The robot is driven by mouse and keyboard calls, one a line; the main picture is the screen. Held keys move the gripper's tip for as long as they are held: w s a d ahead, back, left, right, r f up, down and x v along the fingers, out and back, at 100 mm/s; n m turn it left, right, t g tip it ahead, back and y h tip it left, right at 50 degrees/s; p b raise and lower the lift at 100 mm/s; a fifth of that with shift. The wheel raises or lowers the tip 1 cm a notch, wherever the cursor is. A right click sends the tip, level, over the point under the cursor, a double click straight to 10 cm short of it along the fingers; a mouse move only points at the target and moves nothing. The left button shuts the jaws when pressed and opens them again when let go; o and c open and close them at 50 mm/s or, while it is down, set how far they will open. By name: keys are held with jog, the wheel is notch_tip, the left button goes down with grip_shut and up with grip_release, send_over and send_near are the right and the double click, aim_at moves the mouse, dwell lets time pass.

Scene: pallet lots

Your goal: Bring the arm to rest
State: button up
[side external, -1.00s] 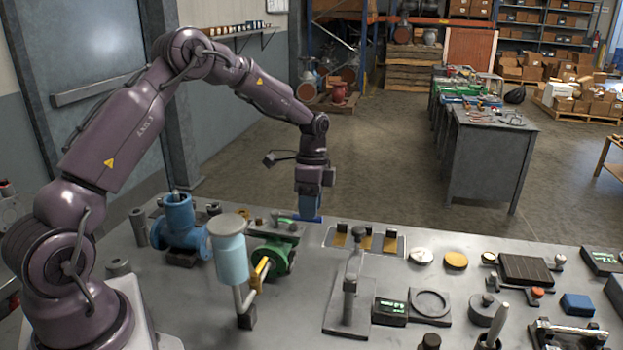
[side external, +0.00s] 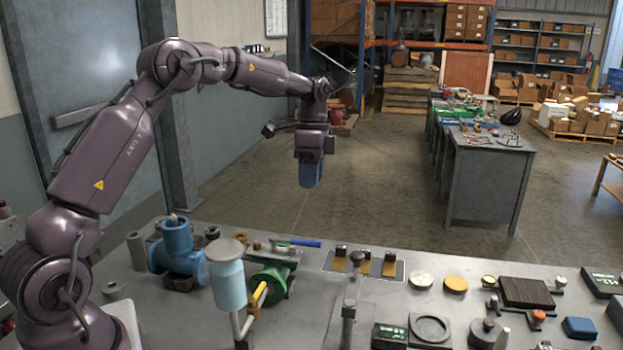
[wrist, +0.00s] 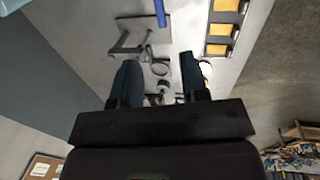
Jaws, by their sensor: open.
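My gripper (side external: 311,178) hangs fingers down above and behind the far edge of the workbench (side external: 210,335) in the side view. In the wrist view my gripper (wrist: 160,68) shows two blue fingers spread apart with nothing between them. A blue-handled tool (side external: 300,242) lies at the bench's far edge beside the green valve (side external: 272,280), clearly below and apart from my gripper. Its blue handle (wrist: 160,12) also shows at the top of the wrist view.
A blue valve body (side external: 178,245), a light-blue cylinder on a stand (side external: 228,285) and a tray with yellow pads (side external: 341,264) stand on the bench. Round discs (side external: 455,283) lie to the right. The air around my gripper is clear.

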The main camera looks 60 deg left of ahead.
jog(key=s+d+r+n+t, duration=0.2)
jog(key=s+d, duration=0.3)
jog(key=s, duration=0.3)
jog(key=s+d+r+n+t+y, duration=0.1)
jog(key=s+d+r+n+t, duration=0.1)
jog(key=s+d, duration=0.3)
jog(key=s+d+r+n+t, duration=0.3)
jog(key=s+d, duration=0.3)
jog(key=s, duration=0.6)
jog(key=shift+s+r+n+y, duration=0.3)
jog(key=shift+r+n, duration=0.4)
jog(key=shift+r, duration=0.1)
